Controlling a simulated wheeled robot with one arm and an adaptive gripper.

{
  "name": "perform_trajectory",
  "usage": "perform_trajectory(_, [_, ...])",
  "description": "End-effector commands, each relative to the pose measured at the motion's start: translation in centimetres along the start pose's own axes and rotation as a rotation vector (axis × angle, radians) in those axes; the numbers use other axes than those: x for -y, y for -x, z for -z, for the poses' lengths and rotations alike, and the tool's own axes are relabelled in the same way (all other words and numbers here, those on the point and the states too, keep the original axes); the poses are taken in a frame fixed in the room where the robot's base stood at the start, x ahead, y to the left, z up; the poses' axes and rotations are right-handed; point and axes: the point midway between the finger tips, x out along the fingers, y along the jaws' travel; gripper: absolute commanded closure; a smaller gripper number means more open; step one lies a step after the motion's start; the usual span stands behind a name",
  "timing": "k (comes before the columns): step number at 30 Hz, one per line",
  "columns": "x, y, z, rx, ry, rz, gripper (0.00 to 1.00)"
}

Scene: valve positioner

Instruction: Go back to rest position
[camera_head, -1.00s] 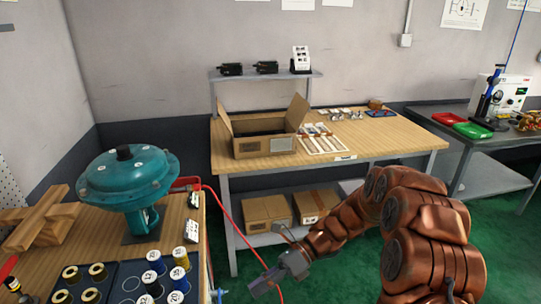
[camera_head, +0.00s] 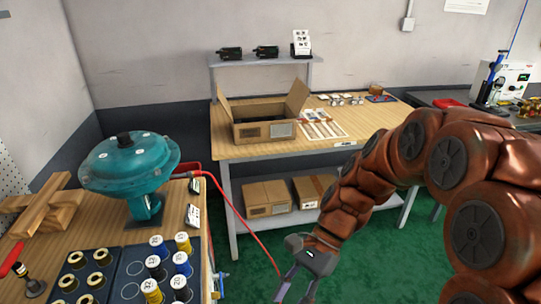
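My copper-coloured arm comes in from the right side of the picture. Its end, my gripper (camera_head: 294,288), hangs low near the bottom edge over the green floor, just right of the near bench. Its two fingers point down and show a gap between them; I see nothing held in it. The fingertips are close to the bottom edge of the picture. The teal valve actuator (camera_head: 128,165) stands upright on the near wooden bench (camera_head: 170,215), well to the left of my gripper and apart from it.
A far workbench (camera_head: 260,151) carries an open cardboard box (camera_head: 264,132); closed boxes (camera_head: 267,197) sit on its lower shelf. A red hose (camera_head: 246,228) hangs between the benches. Green floor (camera_head: 358,262) lies open around my gripper.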

Motion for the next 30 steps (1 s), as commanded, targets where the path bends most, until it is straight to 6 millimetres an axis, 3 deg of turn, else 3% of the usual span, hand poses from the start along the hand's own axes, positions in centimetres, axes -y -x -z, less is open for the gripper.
perform_trajectory(11, [-5.7,1.1,-0.7,-0.200,0.273,-0.048,0.58])
perform_trajectory(30, [-15.1,3.1,-0.1,-0.515,0.685,-0.219,0.58])
